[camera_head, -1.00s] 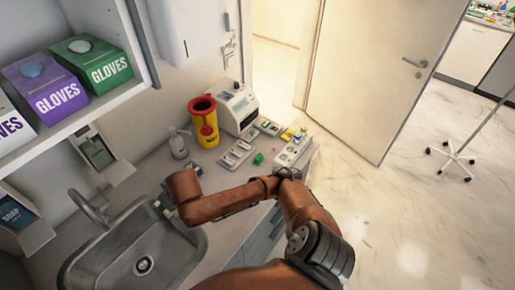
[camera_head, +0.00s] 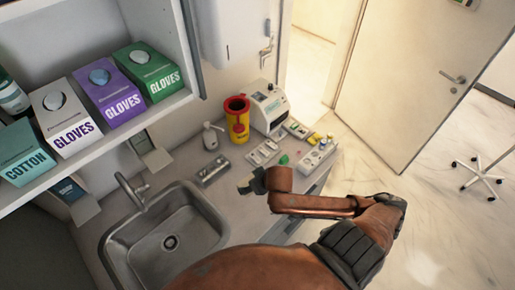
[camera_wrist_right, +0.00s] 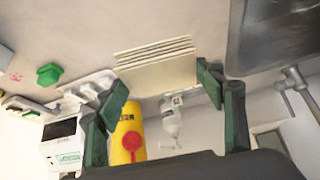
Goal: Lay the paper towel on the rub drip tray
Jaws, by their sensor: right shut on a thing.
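My right gripper (camera_wrist_right: 165,110) is shut on the paper towel (camera_wrist_right: 158,66), a cream folded stack between its fingers in the wrist view. In the head view, the gripper end (camera_head: 248,183) is over the counter, right of the sink; the towel is hard to make out there. A small grey metal tray (camera_head: 212,172) lies on the counter between sink and pump bottle, left of my gripper. A wall unit under the shelf has a pale projecting ledge (camera_head: 156,160). I cannot tell for sure which is the rub drip tray. My left gripper is not in view.
The sink (camera_head: 170,240) is at the left, with its tap (camera_head: 135,190). A pump bottle (camera_head: 211,138), yellow sharps bin (camera_head: 237,120) and white device (camera_head: 268,106) stand at the back. Small items crowd the counter's right end. A shelf of glove boxes (camera_head: 110,97) overhangs the left.

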